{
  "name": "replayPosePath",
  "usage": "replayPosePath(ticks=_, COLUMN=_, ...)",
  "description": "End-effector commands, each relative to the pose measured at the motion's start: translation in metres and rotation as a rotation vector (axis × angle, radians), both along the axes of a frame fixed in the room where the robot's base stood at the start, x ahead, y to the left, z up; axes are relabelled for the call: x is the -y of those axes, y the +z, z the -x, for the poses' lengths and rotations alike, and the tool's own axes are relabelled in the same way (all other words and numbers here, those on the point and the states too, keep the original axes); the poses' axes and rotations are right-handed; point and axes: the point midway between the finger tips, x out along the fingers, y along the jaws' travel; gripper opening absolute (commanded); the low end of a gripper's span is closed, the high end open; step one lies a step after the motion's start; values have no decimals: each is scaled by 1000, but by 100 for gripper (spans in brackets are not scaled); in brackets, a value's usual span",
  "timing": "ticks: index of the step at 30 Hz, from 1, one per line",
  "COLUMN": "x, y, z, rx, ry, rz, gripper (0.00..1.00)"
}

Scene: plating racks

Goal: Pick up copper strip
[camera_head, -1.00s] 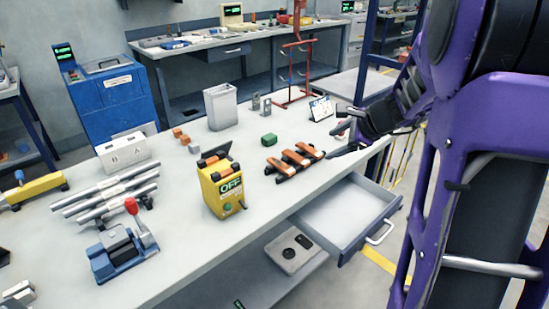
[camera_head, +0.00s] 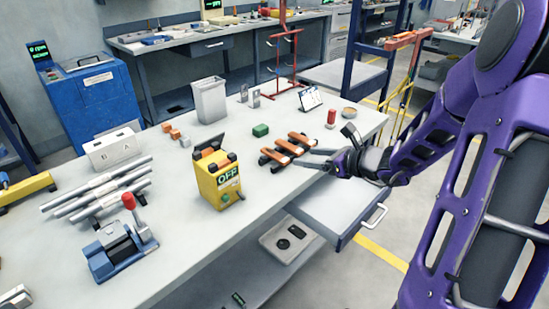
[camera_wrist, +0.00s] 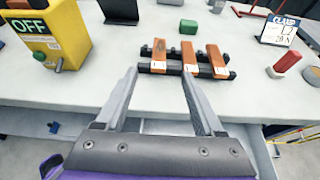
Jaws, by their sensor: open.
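Several copper strips (camera_head: 288,149) lie side by side across a dark rack on the workbench. In the wrist view the copper strips (camera_wrist: 188,57) stand just beyond my fingertips, resting across the black bars of the rack (camera_wrist: 205,72), with small white labels at their near ends. My gripper (camera_wrist: 158,72) is open and empty, its two grey fingers pointing toward the strips. In the head view my gripper (camera_head: 330,160) is at the front edge of the bench, close to the right of the rack. I cannot tell whether a fingertip touches it.
A yellow OFF box (camera_head: 217,180) stands left of the rack. An open drawer (camera_head: 330,205) juts out below my gripper.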

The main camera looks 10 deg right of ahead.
Motion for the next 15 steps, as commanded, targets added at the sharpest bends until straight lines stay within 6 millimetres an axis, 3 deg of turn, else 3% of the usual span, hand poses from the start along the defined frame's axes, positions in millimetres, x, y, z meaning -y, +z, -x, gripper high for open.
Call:
replayPosePath(ticks=6, x=-24, y=-18, z=-33, rx=0, ry=2, rz=-1, gripper=70)
replayPosePath(ticks=15, x=-35, y=-25, z=-48, rx=0, ry=0, rz=1, gripper=70)
